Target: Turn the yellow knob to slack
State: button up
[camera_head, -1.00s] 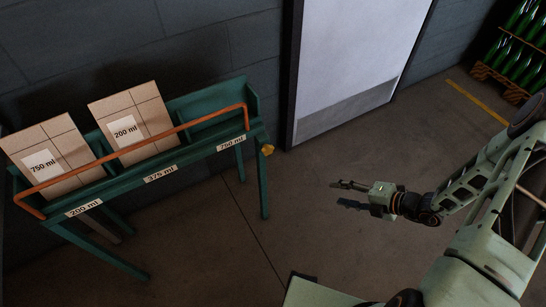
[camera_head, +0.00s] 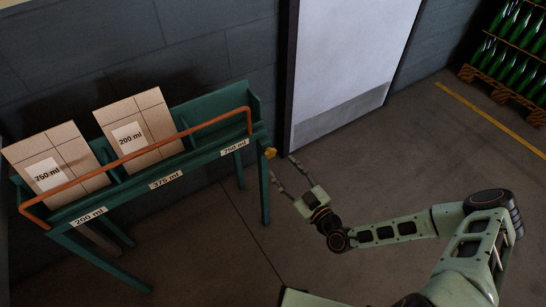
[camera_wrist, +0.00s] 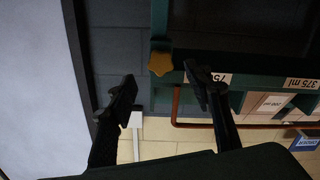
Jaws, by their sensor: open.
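The yellow knob (camera_head: 270,153) sits on the right end of the green rack (camera_head: 215,152), near the top of its right front leg. In the wrist view the star-shaped knob (camera_wrist: 160,62) shows between and just beyond the fingertips. My gripper (camera_head: 283,167) is open and empty, its fingers pointing toward the knob from the lower right. It also shows in the wrist view (camera_wrist: 162,85), with one finger on each side of the knob's line. A small gap seems to part the fingertips from the knob; contact cannot be told.
An orange rail (camera_head: 135,155) runs along the rack's front, before two cartons (camera_head: 57,165) (camera_head: 138,131). A pale door (camera_head: 345,70) stands behind the gripper. Bottle crates (camera_head: 510,55) are at the far right. The floor right of the rack is clear.

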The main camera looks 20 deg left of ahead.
aim_at(272, 155)
jog(key=x, duration=0.6)
jog(key=shift+w+a, duration=0.15)
jog(key=shift+a, duration=0.15)
jog(key=c, duration=1.1)
jog(key=shift+c, duration=0.2)
